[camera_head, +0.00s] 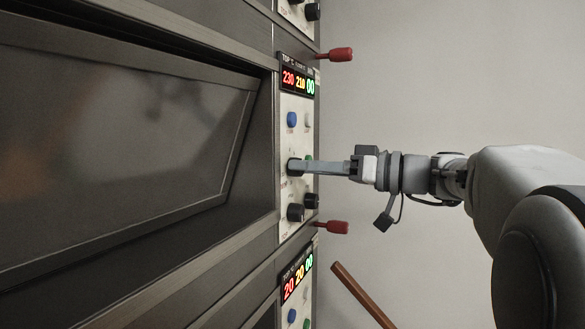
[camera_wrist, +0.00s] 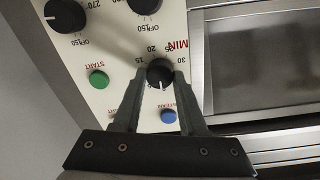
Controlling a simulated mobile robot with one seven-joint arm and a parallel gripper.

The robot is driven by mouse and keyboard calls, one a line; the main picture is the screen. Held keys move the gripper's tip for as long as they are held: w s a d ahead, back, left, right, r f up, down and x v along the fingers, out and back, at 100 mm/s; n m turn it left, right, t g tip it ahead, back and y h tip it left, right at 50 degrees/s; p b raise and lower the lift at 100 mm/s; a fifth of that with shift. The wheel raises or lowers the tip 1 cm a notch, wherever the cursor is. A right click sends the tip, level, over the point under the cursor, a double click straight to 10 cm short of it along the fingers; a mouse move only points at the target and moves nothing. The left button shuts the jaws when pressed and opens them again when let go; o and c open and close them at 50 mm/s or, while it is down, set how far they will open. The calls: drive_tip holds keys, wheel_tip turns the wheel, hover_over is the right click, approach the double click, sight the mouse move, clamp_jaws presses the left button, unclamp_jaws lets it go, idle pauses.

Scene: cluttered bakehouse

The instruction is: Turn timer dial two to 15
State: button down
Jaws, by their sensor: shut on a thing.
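The oven control panel (camera_head: 287,197) stands upright at the middle of the head view, under a display (camera_head: 297,82) reading 230, 210 and 00. My gripper (camera_head: 294,166) reaches it from the right, its fingers at the timer dial, which they mostly hide there. In the wrist view the black timer dial (camera_wrist: 160,71) sits between the two fingertips of my gripper (camera_wrist: 162,80), which is shut on it. The panel appears upside down, with MIN and numbers including 15, 20 and 30 around the dial. The dial's white mark points toward the bottom of the picture.
Black temperature knobs (camera_wrist: 66,15), a green START button (camera_wrist: 98,79) and a blue button (camera_wrist: 168,116) are close to the dial. Red handles (camera_head: 340,54) stick out above and below my gripper. The dark oven door (camera_head: 120,130) lies left; a brown bar (camera_head: 362,295) is lower right.

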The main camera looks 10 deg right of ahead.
drive_tip(key=shift+m, duration=0.4)
drive_tip(key=shift+w+d+m+g+p, duration=0.1)
drive_tip(key=shift+m+g+p, duration=0.15)
drive_tip(key=shift+m+p, duration=4.4)
drive_tip(key=shift+m+g+p, duration=0.25)
drive_tip(key=shift+m+p, duration=2)
drive_tip(key=shift+m, duration=5)
drive_tip(key=shift+c, duration=2.2)
unclamp_jaws()
